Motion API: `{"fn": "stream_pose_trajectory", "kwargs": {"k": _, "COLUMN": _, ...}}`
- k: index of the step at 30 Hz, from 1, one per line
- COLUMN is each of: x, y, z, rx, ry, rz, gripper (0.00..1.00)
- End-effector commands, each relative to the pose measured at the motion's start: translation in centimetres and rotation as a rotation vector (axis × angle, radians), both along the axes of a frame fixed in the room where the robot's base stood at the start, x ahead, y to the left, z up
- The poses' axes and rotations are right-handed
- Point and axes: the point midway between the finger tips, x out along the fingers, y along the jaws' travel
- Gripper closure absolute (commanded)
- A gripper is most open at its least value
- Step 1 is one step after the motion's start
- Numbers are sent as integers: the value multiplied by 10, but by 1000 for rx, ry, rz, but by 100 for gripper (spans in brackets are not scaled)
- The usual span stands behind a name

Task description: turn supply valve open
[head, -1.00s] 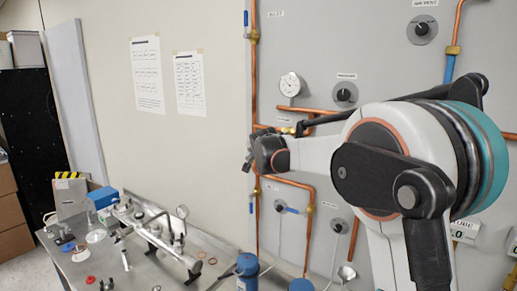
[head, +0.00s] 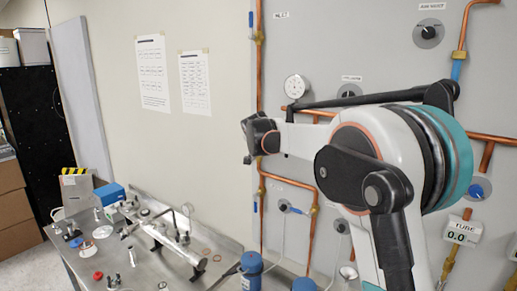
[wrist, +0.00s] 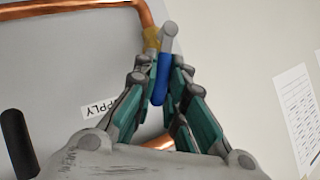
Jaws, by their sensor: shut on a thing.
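The supply valve shows in the wrist view as a blue lever handle (wrist: 158,86) with a grey end and a brass body (wrist: 151,38) on a copper pipe. A "SUPPLY" label (wrist: 101,107) appears upside down beside it. My gripper (wrist: 160,70) is shut on the blue handle, with a teal-and-grey finger on either side. In the head view my gripper (head: 248,140) is at the panel's left copper pipe, and the valve is hidden behind it.
The grey panel (head: 375,60) carries copper pipes, a round gauge (head: 297,88) and several knobs. A metal bench (head: 110,250) with vacuum parts stands at lower left. Two paper sheets hang on the wall.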

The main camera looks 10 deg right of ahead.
Motion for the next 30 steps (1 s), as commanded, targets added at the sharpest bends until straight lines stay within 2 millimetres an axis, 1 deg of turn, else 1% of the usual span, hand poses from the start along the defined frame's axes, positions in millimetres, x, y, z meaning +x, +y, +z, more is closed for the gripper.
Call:
{"fn": "stream_pose_trajectory", "kwargs": {"k": 1, "x": 0, "y": 0, "z": -1, "rx": 0, "ry": 2, "rz": -1, "gripper": 100}}
{"fn": "stream_pose_trajectory", "kwargs": {"k": 2, "x": 0, "y": 0, "z": -1, "rx": 0, "ry": 2, "rz": -1, "gripper": 84}}
{"fn": "stream_pose_trajectory", "kwargs": {"k": 3, "x": 0, "y": 0, "z": -1, "rx": 0, "ry": 1, "rz": 0, "gripper": 75}}
{"fn": "stream_pose_trajectory", "kwargs": {"k": 4, "x": 0, "y": 0, "z": -1, "rx": 0, "ry": 1, "rz": 0, "gripper": 68}}
{"fn": "stream_pose_trajectory", "kwargs": {"k": 14, "x": 0, "y": 0, "z": 0, "rx": 1, "ry": 1, "rz": 0, "gripper": 68}}
{"fn": "stream_pose_trajectory", "kwargs": {"k": 17, "x": -4, "y": 1, "z": 2, "rx": 0, "ry": 0, "rz": 0, "gripper": 68}}
{"fn": "stream_pose_trajectory", "kwargs": {"k": 20, "x": -12, "y": 3, "z": 8, "rx": 1, "ry": 0, "rz": 1, "gripper": 68}}
{"fn": "stream_pose_trajectory", "kwargs": {"k": 23, "x": -25, "y": 7, "z": 16, "rx": 0, "ry": 0, "rz": 2, "gripper": 68}}
{"fn": "stream_pose_trajectory", "kwargs": {"k": 30, "x": -63, "y": 16, "z": 42, "rx": 1, "ry": 1, "rz": 0, "gripper": 68}}
